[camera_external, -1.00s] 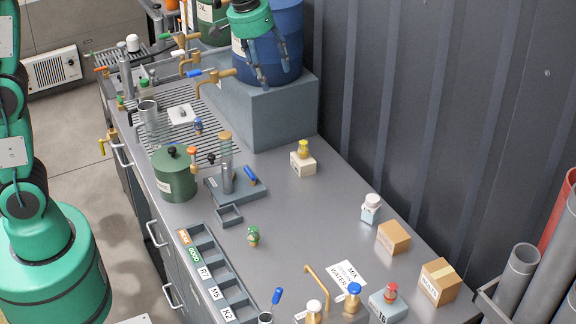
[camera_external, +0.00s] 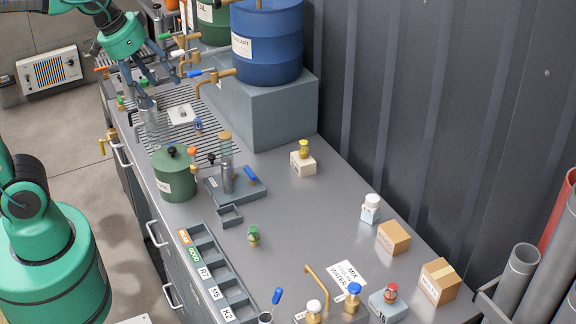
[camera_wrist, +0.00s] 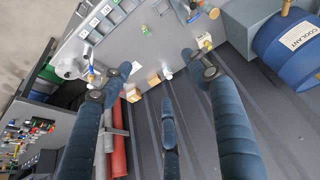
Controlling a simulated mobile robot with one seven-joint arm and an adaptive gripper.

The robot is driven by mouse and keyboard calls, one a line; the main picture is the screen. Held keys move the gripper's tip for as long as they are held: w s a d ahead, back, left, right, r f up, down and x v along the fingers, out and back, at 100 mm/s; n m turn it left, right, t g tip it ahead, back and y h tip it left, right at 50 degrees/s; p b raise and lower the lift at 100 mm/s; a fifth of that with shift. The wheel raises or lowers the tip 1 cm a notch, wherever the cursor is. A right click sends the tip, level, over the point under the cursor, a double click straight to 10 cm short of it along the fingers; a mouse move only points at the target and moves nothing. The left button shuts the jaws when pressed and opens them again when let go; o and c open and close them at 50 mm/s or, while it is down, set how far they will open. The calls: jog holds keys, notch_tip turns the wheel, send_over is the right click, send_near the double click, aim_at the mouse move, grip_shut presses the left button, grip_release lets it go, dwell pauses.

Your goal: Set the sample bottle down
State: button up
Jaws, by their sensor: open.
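My gripper (camera_external: 150,82) has three dark blue fingers, spread apart, near the metal cup (camera_external: 148,112) at the bench's far left. In the wrist view the fingers of my gripper (camera_wrist: 160,78) are open with nothing between them. No bottle bears a readable sample label, so I cannot tell which one is the sample bottle. A small green-capped bottle (camera_external: 254,236) stands upright on the open bench, apart from my gripper. A white-capped bottle (camera_external: 371,209) stands upright farther right.
A labelled slotted tray (camera_external: 206,262) lies along the front edge. A green canister (camera_external: 175,178) stands behind it. The blue coolant drum (camera_external: 268,45) sits on a grey block (camera_external: 270,120). Cardboard boxes (camera_external: 393,238) stand right. The mid-bench is mostly clear.

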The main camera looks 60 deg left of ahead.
jog(key=s+f+m, duration=0.1)
jog(key=s+f, duration=0.3)
jog(key=s, duration=0.4)
jog(key=shift+s+a+t, duration=0.4)
notch_tip(320, 180, down, 8)
jog(key=b, duration=0.7)
jog(key=shift+r+b, duration=0.2)
jog(key=shift+b, duration=0.15)
dwell(0.5)
